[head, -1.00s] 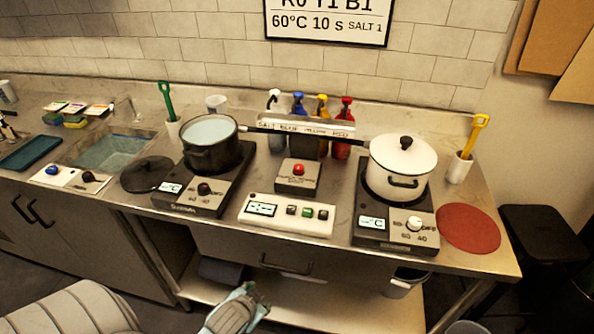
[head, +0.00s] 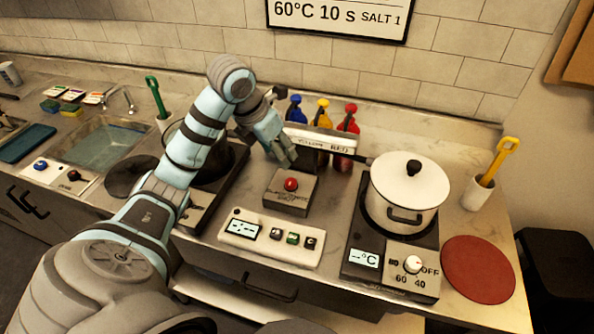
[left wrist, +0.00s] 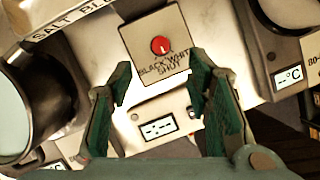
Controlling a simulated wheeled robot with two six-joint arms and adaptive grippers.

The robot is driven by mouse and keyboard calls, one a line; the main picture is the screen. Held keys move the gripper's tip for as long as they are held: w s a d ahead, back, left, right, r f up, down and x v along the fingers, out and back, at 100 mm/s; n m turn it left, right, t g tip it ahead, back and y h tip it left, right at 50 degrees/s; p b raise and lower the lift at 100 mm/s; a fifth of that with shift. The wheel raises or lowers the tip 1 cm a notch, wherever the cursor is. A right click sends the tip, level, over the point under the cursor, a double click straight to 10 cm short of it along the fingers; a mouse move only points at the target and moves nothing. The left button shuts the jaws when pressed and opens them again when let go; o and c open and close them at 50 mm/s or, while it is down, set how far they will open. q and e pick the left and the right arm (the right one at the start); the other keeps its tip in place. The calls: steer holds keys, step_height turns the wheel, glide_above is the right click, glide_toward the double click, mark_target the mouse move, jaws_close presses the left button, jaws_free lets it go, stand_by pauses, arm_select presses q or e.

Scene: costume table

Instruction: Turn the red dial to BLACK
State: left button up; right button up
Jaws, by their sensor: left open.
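The red dial (head: 291,184) sits on top of a small grey box (head: 287,203) in the middle of the counter. In the left wrist view the red dial (left wrist: 160,46) shows a small pale mark on its lower side, and the box face carries the words BLACK, WHITE and SHUT. My left gripper (head: 287,158) is just behind and above the box, apart from the dial. In the left wrist view its two fingers (left wrist: 160,95) are spread with nothing between them. My right gripper is not in view.
A white pot (head: 408,205) stands on the right hotplate, and a black pot (head: 195,140) on the left one is partly hidden by my arm. A control panel (head: 270,238) lies in front of the box. Coloured bottles (head: 322,115) and a labelled rack stand behind.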

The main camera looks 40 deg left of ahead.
arm_select(q)
steer(key=b, duration=0.4)
glide_toward(290, 182)
steer(key=f, duration=0.1)
steer(key=x, duration=0.7)
steer(key=shift+w+f, duration=0.2)
steer(key=shift+w, duration=0.25)
steer(key=shift+f, duration=0.1)
steer(key=shift+s, duration=0.25)
steer(key=shift+c, duration=1)
steer(key=shift+w, duration=0.1)
jaws_close()
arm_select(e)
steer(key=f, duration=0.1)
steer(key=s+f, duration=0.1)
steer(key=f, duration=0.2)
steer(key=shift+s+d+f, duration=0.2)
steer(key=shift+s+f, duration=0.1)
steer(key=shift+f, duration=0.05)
